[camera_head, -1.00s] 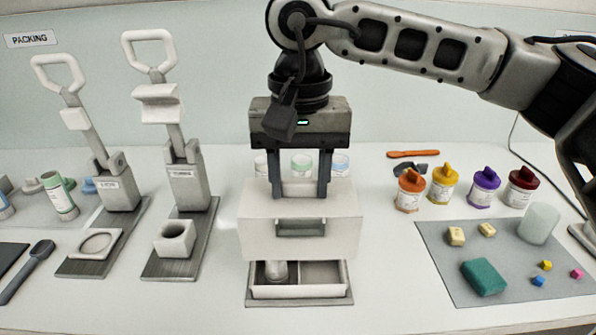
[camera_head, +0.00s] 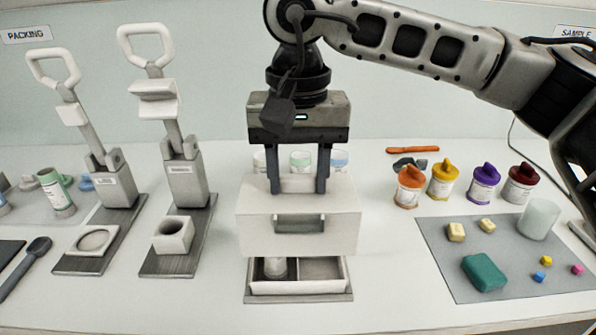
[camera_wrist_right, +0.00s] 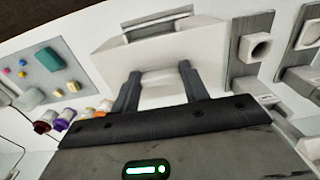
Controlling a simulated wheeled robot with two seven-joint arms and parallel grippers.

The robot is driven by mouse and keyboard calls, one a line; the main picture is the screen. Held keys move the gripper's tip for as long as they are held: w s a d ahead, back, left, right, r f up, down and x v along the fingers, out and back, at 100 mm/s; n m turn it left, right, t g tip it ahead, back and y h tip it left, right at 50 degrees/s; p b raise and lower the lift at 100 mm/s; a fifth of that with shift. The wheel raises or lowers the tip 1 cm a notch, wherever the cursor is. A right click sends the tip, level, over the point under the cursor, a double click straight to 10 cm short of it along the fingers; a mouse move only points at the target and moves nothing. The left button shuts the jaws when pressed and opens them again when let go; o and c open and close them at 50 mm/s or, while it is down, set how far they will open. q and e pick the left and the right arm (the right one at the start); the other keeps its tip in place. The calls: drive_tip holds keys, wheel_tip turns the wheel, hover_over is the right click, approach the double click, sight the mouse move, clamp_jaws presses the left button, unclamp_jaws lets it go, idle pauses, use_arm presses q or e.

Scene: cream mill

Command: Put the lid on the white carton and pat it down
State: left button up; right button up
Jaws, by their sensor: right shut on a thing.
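The white carton (camera_head: 250,291) stands on the table in the middle of the head view, open at the top. The wrist view shows the gripper (camera_wrist_right: 159,75) on the lid (camera_wrist_right: 110,62), with the carton (camera_wrist_right: 160,22) beyond. My left gripper is not in view.
Two lever presses (camera_head: 105,172) (camera_head: 187,180) stand to the left. On the right is a grey mat (camera_head: 450,265) with a green block (camera_head: 484,272) and small cubes. Several colored-lid jars (camera_head: 443,180) stand behind it. More cups (camera_head: 301,160) stand behind the lid.

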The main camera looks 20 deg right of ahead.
idle(0.3)
drive_tip(key=shift+f, duration=0.25)
drive_tip(key=shift+f+b, duration=1.35)
drive_tip(key=shift+b, duration=0.05)
drive_tip(key=shift+f+b, duration=1.35)
drive_tip(key=shift+f, duration=0.25)
drive_tip(key=shift+f+b, duration=0.9)
drive_tip(key=shift+b, duration=0.1)
idle(0.5)
